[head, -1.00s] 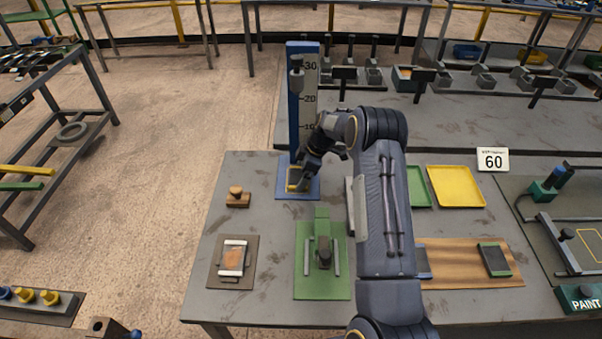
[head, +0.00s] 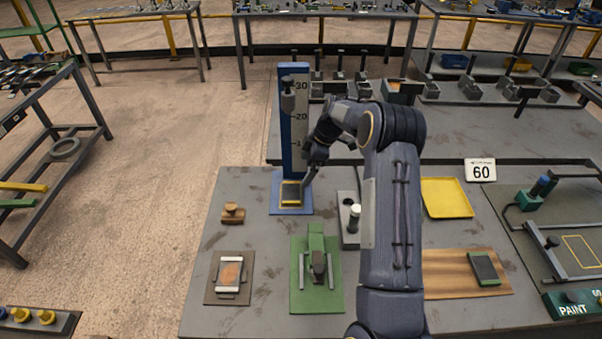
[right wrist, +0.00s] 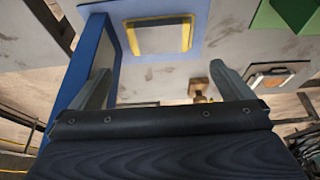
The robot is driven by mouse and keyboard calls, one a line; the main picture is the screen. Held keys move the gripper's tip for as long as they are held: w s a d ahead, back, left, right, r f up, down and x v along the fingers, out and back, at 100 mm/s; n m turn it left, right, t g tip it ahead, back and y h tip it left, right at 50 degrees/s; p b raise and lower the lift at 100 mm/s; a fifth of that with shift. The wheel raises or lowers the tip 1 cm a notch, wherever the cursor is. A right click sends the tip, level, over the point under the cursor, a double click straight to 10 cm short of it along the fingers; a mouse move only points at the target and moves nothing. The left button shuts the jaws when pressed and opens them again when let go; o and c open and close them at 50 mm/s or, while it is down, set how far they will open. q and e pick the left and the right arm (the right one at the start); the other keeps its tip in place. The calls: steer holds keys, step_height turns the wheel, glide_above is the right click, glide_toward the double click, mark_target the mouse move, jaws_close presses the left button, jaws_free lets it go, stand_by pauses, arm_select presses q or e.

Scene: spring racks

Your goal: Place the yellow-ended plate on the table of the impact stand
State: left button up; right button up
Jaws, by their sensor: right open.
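The yellow-ended plate (head: 291,193) lies flat on the blue base of the impact stand (head: 286,140), below the raised weight beside the scale. In the right wrist view the plate (right wrist: 158,38) shows a grey face with yellow edges, on the light blue base. My right gripper (head: 312,170) is just right of the plate and above it. In the right wrist view its fingers (right wrist: 160,70) are spread apart with nothing between them, clear of the plate. My left gripper does not show.
A wooden block (head: 232,213) stands left of the stand. A green fixture (head: 318,298) and a clamped sample (head: 229,277) are in front. A grey holder (head: 350,220) stands near my right arm. A yellow tray (head: 447,196) lies right.

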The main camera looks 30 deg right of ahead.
steer(key=s+a+r+m+t, duration=0.1)
steer(key=s+a+r+m, duration=0.2)
steer(key=s+a+r, duration=0.35)
steer(key=s+a+r+m+t, duration=0.1)
steer(key=s+a+r+m, duration=0.2)
steer(key=s+r, duration=0.7)
steer(key=s+a+m, duration=0.3)
steer(key=s+a, duration=0.2)
steer(key=s, duration=0.4)
steer(key=s+a+m+t, duration=0.1)
steer(key=s+a+m, duration=0.3)
steer(key=s, duration=0.6)
steer(key=shift+a+f, duration=0.45)
steer(key=shift+a, duration=0.5)
steer(key=shift+s, duration=0.15)
